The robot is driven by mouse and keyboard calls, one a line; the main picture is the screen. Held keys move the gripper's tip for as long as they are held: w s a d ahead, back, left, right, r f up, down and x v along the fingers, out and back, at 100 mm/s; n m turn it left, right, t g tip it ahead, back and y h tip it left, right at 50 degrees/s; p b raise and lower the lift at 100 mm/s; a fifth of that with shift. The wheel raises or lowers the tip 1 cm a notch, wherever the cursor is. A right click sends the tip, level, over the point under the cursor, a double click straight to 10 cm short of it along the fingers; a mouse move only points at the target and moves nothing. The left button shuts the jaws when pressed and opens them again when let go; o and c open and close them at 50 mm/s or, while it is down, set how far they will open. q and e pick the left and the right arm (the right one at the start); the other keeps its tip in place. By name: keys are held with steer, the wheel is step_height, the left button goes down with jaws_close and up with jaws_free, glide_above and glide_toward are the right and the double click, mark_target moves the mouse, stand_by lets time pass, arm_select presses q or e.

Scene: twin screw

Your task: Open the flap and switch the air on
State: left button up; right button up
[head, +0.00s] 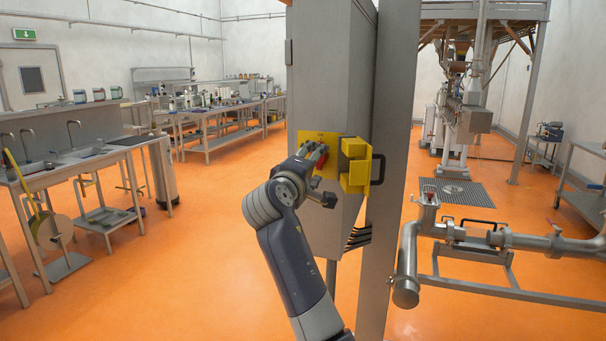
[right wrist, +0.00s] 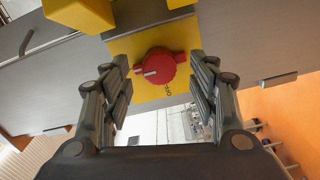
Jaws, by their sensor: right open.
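In the right wrist view a round red switch knob (right wrist: 160,66) with a white mark sits on a yellow plate (right wrist: 126,46). In the head view the plate (head: 304,139) is on the side of the grey cabinet, and the red knob (head: 320,161) is partly hidden by my right gripper (head: 316,152). The yellow flap (head: 354,168) stands swung open to the right of the plate, and shows at the top left in the wrist view (right wrist: 84,12). My right gripper (right wrist: 164,72) is open, its fingers on either side of the knob with visible gaps. My left gripper is out of view.
The grey cabinet (head: 334,70) stands beside a grey post (head: 394,120). Black cables (head: 358,238) leave its lower side. A pipe assembly (head: 470,237) stands to the right. Sinks (head: 80,155) and workbenches (head: 222,110) line the left. The orange floor between is clear.

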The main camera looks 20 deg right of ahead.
steer(key=v, duration=0.9)
steer(key=shift+a, duration=0.1)
